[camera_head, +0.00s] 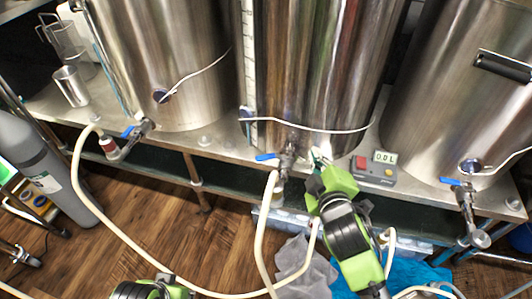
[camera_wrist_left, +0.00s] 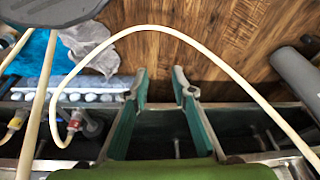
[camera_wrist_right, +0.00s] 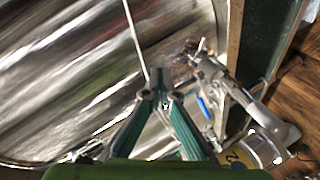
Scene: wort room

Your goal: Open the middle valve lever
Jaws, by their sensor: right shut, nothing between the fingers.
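The middle valve (camera_head: 287,159) sits low on the front of the middle steel kettle (camera_head: 310,70). Its blue lever (camera_head: 266,157) points out to the left in the head view. My right gripper (camera_head: 316,156) is just right of the valve, close to the kettle wall, shut and empty. In the right wrist view its fingertips (camera_wrist_right: 162,82) meet near the kettle, and the blue lever (camera_wrist_right: 204,107) shows to their right, apart from them. My left gripper (camera_wrist_left: 160,78) is open and empty in the left wrist view; only a part of that arm shows at the head view's bottom edge.
Left (camera_head: 165,60) and right (camera_head: 465,90) kettles flank the middle one, each with a blue-levered valve. A red-and-grey display box (camera_head: 374,170) stands on the shelf right of my right gripper. Pale hoses (camera_head: 85,190) loop across the wooden floor. A grey cylinder (camera_head: 45,170) stands at left.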

